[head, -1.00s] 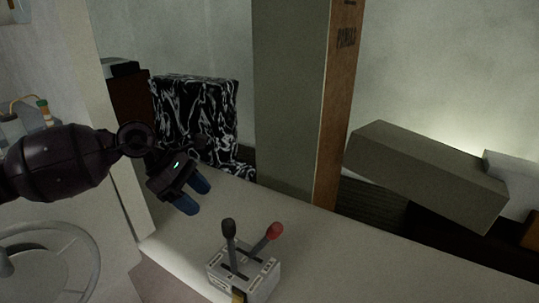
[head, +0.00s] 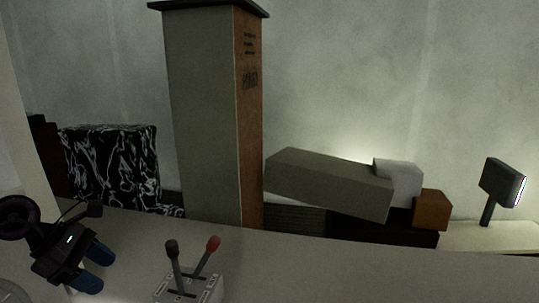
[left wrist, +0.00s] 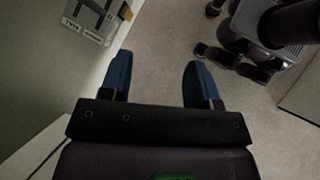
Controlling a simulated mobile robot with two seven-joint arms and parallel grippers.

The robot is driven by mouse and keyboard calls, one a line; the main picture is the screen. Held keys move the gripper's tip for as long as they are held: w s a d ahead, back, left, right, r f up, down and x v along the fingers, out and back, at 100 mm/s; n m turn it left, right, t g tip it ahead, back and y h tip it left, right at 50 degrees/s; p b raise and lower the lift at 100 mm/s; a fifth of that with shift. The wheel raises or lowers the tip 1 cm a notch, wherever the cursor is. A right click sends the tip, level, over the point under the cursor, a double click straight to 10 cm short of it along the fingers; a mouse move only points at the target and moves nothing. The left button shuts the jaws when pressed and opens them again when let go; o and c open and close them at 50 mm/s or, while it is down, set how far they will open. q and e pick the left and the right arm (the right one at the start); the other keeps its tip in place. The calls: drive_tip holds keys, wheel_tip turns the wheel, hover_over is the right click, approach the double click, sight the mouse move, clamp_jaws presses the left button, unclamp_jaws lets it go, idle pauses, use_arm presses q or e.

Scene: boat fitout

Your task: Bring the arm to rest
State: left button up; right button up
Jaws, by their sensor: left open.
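My left gripper (head: 97,267) is at the lower left of the head view, with its blue fingertips apart. In the left wrist view the two blue fingers (left wrist: 159,82) are spread with only bare floor between them. The gripper is left of the grey lever box (head: 190,289), apart from it. The box has one black-knobbed lever and one red-knobbed lever. The box also shows at the top left of the left wrist view (left wrist: 88,18). My right gripper is not in the head view.
A pale counter (head: 330,270) runs along the front. Behind it stand a tall grey-and-brown column (head: 205,120), a black-and-white patterned block (head: 110,165), a slanted grey box (head: 325,183), an orange-brown block (head: 431,208) and a dark lamp (head: 502,183). The counter right of the levers is clear.

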use_arm(q)
drive_tip(key=w+d+r+n+t+h, duration=0.5)
drive_tip(key=r+n+t+h, duration=0.15)
drive_tip(key=n, duration=0.35)
drive_tip(key=s+a+f+n+t+y, duration=0.15)
drive_tip(key=f+n+t+y, duration=0.3)
drive_tip(key=f+n, duration=0.7)
drive_tip(key=a+f+n+t+y, duration=0.3)
drive_tip(key=f+n+y, duration=0.35)
drive_tip(key=n, duration=1.05)
drive_tip(key=s+d+f+n+g+y, duration=0.1)
drive_tip(key=s+d+f+n+g, duration=0.1)
drive_tip(key=s+f+n, duration=0.4)
drive_tip(key=s+d+f+n+g+y, duration=0.2)
drive_tip(key=s+d+f+n, duration=0.3)
drive_tip(key=s+f, duration=0.9)
drive_tip(key=shift+s+f+n+g, duration=0.3)
drive_tip(key=shift+f+n+g, duration=0.15)
drive_tip(key=shift+g, duration=0.25)
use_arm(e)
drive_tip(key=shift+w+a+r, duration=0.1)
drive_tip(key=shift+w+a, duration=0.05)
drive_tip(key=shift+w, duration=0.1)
use_arm(q)
drive_tip(key=shift+r, duration=0.1)
